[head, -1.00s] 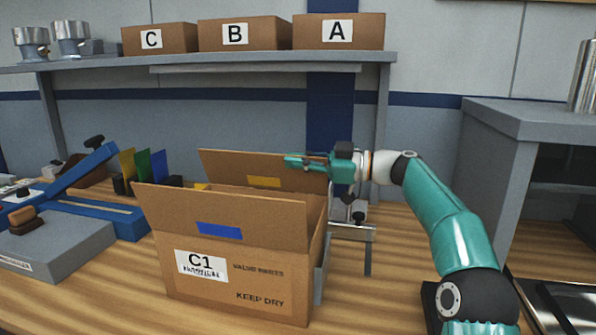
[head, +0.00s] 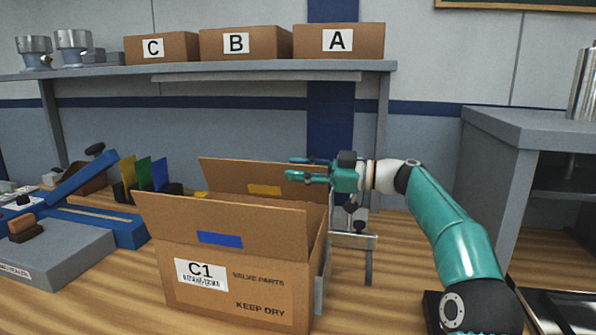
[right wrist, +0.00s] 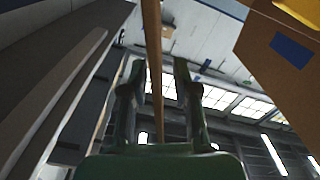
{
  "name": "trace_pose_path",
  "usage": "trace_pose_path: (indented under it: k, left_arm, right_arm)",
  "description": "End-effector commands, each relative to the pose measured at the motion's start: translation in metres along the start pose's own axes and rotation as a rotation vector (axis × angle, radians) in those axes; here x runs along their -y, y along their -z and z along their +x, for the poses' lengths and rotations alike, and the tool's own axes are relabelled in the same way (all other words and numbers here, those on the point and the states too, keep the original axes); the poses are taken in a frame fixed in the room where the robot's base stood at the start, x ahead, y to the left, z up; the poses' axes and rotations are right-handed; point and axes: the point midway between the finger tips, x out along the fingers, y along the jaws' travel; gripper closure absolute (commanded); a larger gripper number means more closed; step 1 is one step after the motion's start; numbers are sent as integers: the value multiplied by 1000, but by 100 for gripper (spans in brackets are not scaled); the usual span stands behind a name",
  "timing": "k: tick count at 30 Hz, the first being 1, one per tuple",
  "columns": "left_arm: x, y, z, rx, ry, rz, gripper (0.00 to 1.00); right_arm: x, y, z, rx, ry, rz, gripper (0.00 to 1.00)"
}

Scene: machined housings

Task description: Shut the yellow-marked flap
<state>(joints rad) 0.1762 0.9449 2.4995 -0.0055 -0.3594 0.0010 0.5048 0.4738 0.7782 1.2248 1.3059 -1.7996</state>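The cardboard box C1 (head: 240,290) stands on the bench with its top open. Its far flap with the yellow mark (head: 264,189) stands up and tilts back slightly. Its near flap with the blue mark (head: 220,238) also stands up. My right gripper (head: 300,168) is open at the top right of the yellow-marked flap, one finger on the near side and one partly hidden behind. In the right wrist view, a thin brown panel edge (right wrist: 154,60) runs between the spread fingers (right wrist: 160,85). My left gripper is out of view.
A blue clamp-like fixture on a grey block (head: 65,250) is left of the box. Upright coloured plates (head: 143,172) stand behind it. A shelf (head: 210,66) with boxes A, B and C spans the back. A grey cabinet (head: 500,150) is at right.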

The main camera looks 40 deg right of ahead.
Motion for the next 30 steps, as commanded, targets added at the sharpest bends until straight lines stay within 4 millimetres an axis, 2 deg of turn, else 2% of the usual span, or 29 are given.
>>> trace_pose_path:
  k: [5, 15, 18, 23, 30]
  left_arm:
    - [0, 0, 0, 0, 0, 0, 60]
    - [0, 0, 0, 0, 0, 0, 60]
    - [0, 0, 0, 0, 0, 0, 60]
    - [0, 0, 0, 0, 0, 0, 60]
    - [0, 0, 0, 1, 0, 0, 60]
  right_arm:
    - [-1, 0, -25, 2, -5, 0, 71]
    - [0, -1, -91, 3, -4, 0, 71]
    - [0, -2, -104, 2, -3, 1, 71]
    - [0, -1, -115, 1, -1, 0, 71]
    - [0, -1, -116, 1, 0, 0, 71]
